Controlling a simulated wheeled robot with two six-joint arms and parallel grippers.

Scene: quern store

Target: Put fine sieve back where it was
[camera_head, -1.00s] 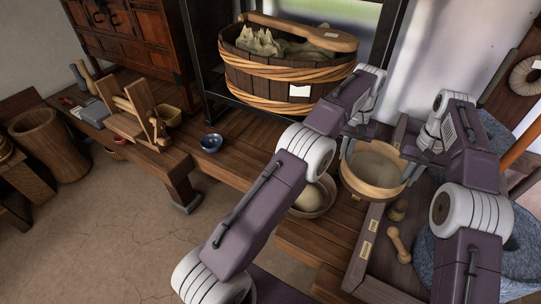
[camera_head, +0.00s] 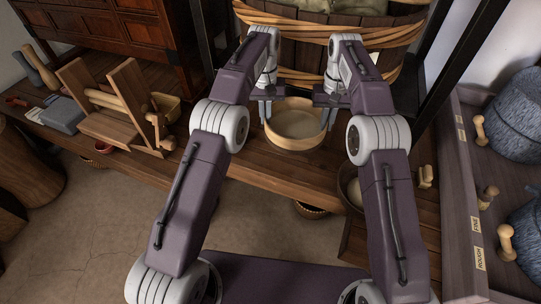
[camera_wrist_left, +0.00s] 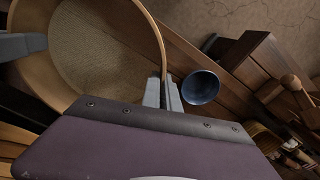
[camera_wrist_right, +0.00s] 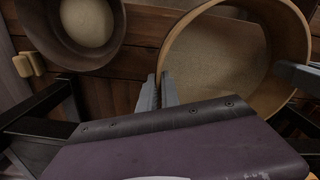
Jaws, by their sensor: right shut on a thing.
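The fine sieve (camera_head: 294,143) is a round, pale wooden hoop with a mesh bottom. It is held level between my two grippers, in front of the big tub. My left gripper (camera_head: 266,110) is shut on the left side of its rim; the left wrist view shows the rim (camera_wrist_left: 150,25) running between the fingers. My right gripper (camera_head: 327,116) is shut on the opposite side, and the right wrist view shows the rim (camera_wrist_right: 180,40) at its fingers. The sieve appears to be over the wooden bench (camera_head: 262,172); its height above it is hard to tell.
A blue bowl (camera_wrist_left: 200,87) is beside the sieve in the left wrist view. A wooden stand (camera_head: 105,125) is at left, a labelled tray (camera_head: 462,185) at right.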

